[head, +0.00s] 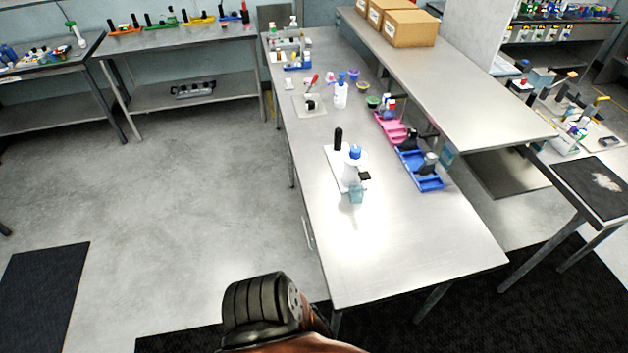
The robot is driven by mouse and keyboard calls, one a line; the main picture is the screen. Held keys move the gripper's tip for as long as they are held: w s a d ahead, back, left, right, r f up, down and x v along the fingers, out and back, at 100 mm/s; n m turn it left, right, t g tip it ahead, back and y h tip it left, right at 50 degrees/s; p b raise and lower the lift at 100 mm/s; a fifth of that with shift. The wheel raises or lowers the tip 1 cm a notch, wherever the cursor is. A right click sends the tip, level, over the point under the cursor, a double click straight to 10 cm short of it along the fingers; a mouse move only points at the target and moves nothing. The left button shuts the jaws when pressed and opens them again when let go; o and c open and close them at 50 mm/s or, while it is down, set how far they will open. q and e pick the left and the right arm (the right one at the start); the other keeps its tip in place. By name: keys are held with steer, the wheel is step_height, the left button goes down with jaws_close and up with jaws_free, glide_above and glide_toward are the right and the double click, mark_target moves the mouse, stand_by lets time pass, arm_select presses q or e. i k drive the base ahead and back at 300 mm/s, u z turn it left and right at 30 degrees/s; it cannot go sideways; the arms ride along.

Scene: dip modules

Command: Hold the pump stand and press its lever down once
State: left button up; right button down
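The pump stand (337,168) is on the near half of the metal table. It has a white base plate, a black upright post (338,139) at its far left end, and a white bottle-like body with a blue top (355,152). A small black piece, possibly the lever (364,176), sticks out to the right of the body. A teal translucent cup (357,195) is at the near end of the base. Neither of my grippers shows. A dark ribbed part of my own arm is at the bottom, well short of the stand.
A pink tray (390,130) and a blue tray (426,183) are right of the stand. A white pump bottle (341,94) and small coloured tubs stand farther back. A raised shelf (455,75) with cardboard boxes (411,28) runs along the right. The table's near end is clear.

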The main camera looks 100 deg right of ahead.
mark_target(364, 175)
steer(key=i, duration=0.95)
steer(key=z, duration=3.05)
steer(key=i, duration=2.9)
steer(key=z, duration=2.95)
